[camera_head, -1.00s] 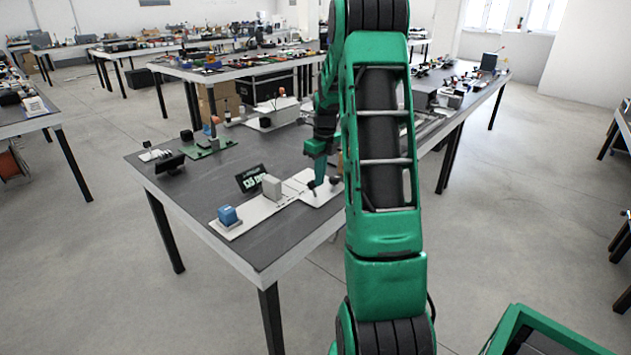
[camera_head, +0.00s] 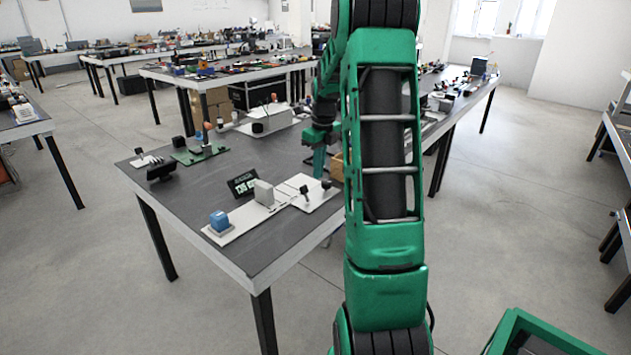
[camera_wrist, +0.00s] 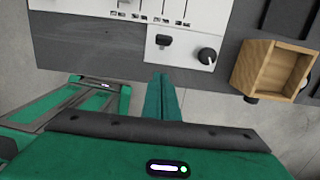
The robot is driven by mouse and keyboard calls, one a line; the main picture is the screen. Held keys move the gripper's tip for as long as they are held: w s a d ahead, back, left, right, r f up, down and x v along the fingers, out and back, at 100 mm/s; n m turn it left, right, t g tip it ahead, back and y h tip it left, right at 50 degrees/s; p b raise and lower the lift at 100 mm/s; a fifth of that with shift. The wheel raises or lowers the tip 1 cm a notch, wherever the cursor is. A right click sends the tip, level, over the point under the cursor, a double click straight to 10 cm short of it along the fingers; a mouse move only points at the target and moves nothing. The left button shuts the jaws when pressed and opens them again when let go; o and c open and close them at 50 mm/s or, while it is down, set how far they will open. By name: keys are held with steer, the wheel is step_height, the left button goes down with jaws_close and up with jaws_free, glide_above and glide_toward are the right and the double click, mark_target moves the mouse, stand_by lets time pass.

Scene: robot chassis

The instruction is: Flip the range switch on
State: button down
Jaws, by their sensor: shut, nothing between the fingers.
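A white panel (camera_wrist: 178,62) carries a small black switch (camera_wrist: 163,41) and a round black knob (camera_wrist: 207,56) with a pale pointer line. I take the small black piece to be the range switch; no label is readable. In the head view the switch (camera_head: 304,190) stands on the panel (camera_head: 312,200) near the table's edge, with the knob (camera_head: 326,184) to its right. My gripper (camera_wrist: 163,78) is shut and empty, its fingertips just outside the panel edge in the wrist view. In the head view my gripper (camera_head: 318,174) is just behind the knob, seemingly above the table; its exact height is unclear.
An open wooden box (camera_wrist: 272,70) lies right of the panel. On the table (camera_head: 220,182) are a grey block (camera_head: 264,193), a dark display (camera_head: 242,183), a blue block (camera_head: 220,219) and a green board (camera_head: 199,154). My arm covers the table's right part.

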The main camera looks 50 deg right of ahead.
step_height(320, 180, up, 6)
steer(key=w, duration=0.1)
steer(key=shift+r, duration=0.25)
steer(key=shift+a, duration=0.1)
stand_by(0.3)
steer(key=s+a+r+n, duration=0.3)
steer(key=s+a+n, duration=1.1)
steer(key=s, duration=0.1)
steer(key=s+a+f+n, duration=0.3)
steer(key=s+a+n, duration=0.2)
steer(key=s+n, duration=0.2)
steer(key=s+a+f+n+g, duration=0.1)
steer(key=s+a+f+n, duration=0.2)
steer(key=s+a+n, duration=0.2)
steer(key=s+n, duration=0.2)
steer(key=s, duration=0.2)
steer(key=shift+s+a+n, duration=0.15)
steer(key=shift+n, duration=0.25)
